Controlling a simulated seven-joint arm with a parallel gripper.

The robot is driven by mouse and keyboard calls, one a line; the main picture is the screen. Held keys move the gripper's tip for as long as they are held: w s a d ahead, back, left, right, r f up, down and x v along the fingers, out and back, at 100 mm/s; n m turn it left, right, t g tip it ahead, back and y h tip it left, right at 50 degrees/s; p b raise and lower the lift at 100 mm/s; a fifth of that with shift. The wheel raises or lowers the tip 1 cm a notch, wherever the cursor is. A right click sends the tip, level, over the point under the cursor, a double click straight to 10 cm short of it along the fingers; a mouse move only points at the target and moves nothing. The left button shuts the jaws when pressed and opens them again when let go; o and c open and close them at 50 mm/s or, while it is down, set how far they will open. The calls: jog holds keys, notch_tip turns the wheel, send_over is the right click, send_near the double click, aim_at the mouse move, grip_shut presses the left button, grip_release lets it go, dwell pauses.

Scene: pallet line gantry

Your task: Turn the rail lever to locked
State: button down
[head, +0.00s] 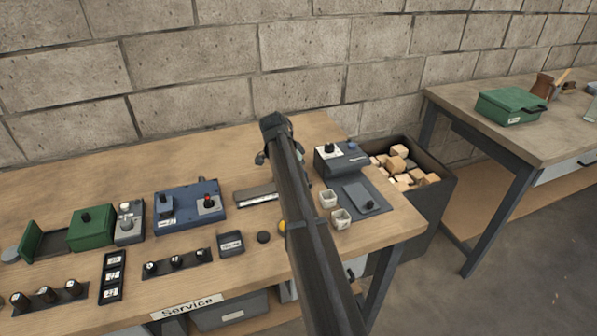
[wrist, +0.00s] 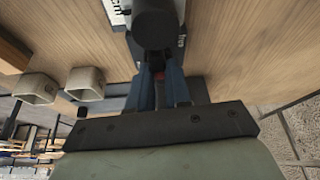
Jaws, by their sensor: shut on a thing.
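The rail unit is a long dark plate (head: 257,197) with a white label strip along its front edge, lying on the bench in the head view. Its right end is hidden behind my arm. In the wrist view the labelled plate (wrist: 118,14) shows at the top, with a dark, round-ended lever handle (wrist: 154,27) standing over it. My gripper (wrist: 160,80) has its two bluish fingers shut close together on the lever, with a bit of red between them. The head view hides my fingers and the lever behind my arm. The lever's position mark cannot be read.
Two pale square cups (head: 328,198) and a dark box with a knob (head: 340,160) stand to the right. A blue control box (head: 188,205) is to the left. Small switches and a tray (head: 231,244) lie in front. A bin of blocks (head: 440,200) stands beyond the bench's right end.

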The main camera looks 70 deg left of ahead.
jog(key=shift+a+m+h, duration=0.1)
jog(key=shift+m+h, duration=0.2)
jog(key=shift+m, duration=0.3)
jog(key=c, duration=1.1)
grip_release()
jog(key=shift+o, duration=0.2)
jog(key=v, duration=1.4)
jog(key=shift+w, duration=0.1)
